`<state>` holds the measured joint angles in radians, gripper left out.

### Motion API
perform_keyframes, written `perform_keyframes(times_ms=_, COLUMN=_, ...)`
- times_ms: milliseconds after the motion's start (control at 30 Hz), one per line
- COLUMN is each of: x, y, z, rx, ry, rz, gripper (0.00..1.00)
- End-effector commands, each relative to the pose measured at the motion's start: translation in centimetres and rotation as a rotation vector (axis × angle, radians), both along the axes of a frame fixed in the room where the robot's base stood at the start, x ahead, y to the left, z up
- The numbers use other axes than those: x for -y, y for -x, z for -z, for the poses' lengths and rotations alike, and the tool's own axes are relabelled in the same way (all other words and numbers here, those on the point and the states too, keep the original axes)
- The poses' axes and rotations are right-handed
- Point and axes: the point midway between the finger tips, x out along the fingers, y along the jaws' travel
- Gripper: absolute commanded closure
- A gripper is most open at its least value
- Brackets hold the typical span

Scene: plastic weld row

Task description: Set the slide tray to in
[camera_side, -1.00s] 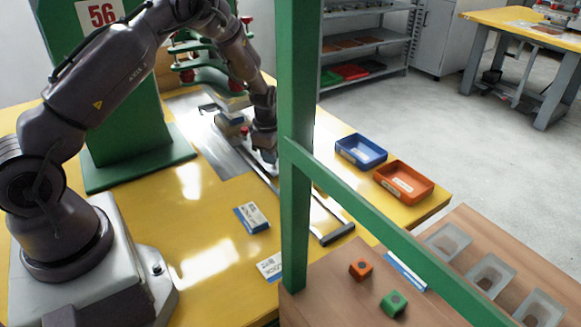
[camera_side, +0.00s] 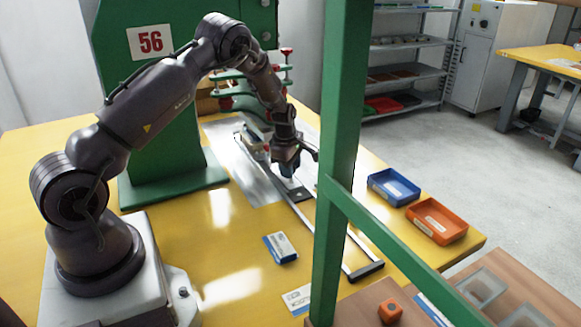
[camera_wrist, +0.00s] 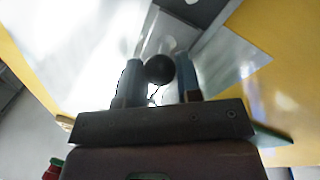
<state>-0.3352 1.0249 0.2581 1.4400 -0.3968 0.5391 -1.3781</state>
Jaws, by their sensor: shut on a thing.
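The slide tray (camera_side: 297,194) shows as a small dark plate on two thin rails on the yellow table, close below my gripper. My gripper (camera_side: 289,172) points down over the rails, in front of the green press. In the wrist view, a round black knob (camera_wrist: 160,69) stands between the two fingers of my gripper (camera_wrist: 160,88), which is shut on it. The far part of the slide is partly hidden by my gripper and the press parts.
A dark end bar (camera_side: 365,271) closes the rails' near end. A green post (camera_side: 340,140) stands close on the right. A blue bin (camera_side: 393,187) and an orange bin (camera_side: 437,221) sit to the right. A blue-and-white box (camera_side: 280,248) lies left of the rails.

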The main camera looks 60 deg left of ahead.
Motion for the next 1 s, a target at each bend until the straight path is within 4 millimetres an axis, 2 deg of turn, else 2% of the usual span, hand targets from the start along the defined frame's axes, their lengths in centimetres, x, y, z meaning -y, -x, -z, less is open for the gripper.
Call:
perform_keyframes(times_ms=33, x=-0.9, y=0.1, z=-0.1, rx=0.009, ry=-0.019, rz=-0.010, gripper=0.61)
perform_keyframes(times_ms=100, x=-0.8, y=0.0, z=-0.1, rx=0.008, ry=-0.018, rz=-0.009, gripper=0.45)
perform_keyframes(times_ms=133, x=-0.8, y=0.0, z=-0.1, rx=0.008, ry=-0.017, rz=-0.009, gripper=0.43)
perform_keyframes(times_ms=467, x=-0.4, y=0.0, z=-0.5, rx=0.007, ry=-0.012, rz=-0.005, gripper=0.43)
perform_keyframes(times_ms=567, x=-0.3, y=0.2, z=-1.7, rx=0.007, ry=-0.012, rz=-0.005, gripper=0.43)
perform_keyframes(times_ms=1000, x=0.7, y=1.7, z=-10.6, rx=0.009, ry=-0.013, rz=-0.006, gripper=0.43)
